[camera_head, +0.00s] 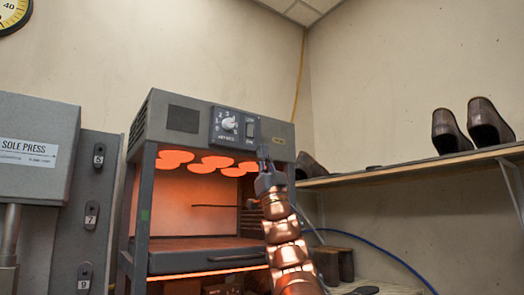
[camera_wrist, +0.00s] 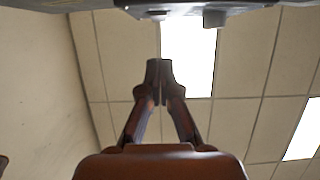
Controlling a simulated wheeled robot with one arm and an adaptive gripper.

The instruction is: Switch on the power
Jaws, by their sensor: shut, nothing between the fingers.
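The grey heater cabinet (camera_head: 190,119) has a control panel with a white dial (camera_head: 229,122) and a small dark switch (camera_head: 250,130) to the dial's right. Small labels sit above and below the switch, too small to read surely. Which way the switch is set cannot be told. My gripper (camera_head: 263,153) is shut and empty, pointing up, just below and to the right of the switch. In the wrist view, my closed fingertips (camera_wrist: 159,72) point up towards the cabinet's edge (camera_wrist: 80,4), with a visible gap in the picture.
Orange heater discs (camera_head: 203,168) glow inside the open cabinet. A sole press (camera_head: 40,145) stands at left. A wooden shelf (camera_head: 400,170) with brown shoes (camera_head: 450,132) is at right. A blue hose (camera_head: 375,247) runs below it.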

